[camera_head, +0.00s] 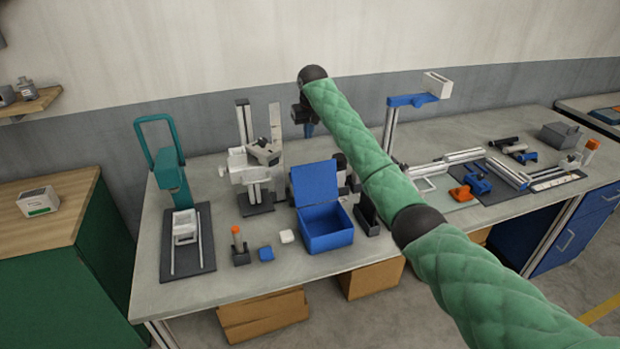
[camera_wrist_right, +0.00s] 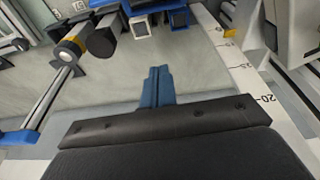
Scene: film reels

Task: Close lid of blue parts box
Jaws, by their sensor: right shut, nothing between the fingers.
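The blue parts box (camera_head: 329,239) stands on the workbench with its lid (camera_head: 314,184) open, raised upright along the back edge. The inside of the box looks empty. My right arm reaches in from the lower right, and its gripper (camera_head: 309,130) is above and behind the raised lid, apart from it. In the right wrist view the blue fingers (camera_wrist_right: 157,86) are together with nothing between them. My left gripper is in neither view.
A white block (camera_head: 287,237), a blue block (camera_head: 265,254) and an orange-topped tool (camera_head: 238,246) stand left of the box. A white and grey stand (camera_head: 254,175) is behind them. Dark parts sit close behind and right of the box. The bench in front is clear.

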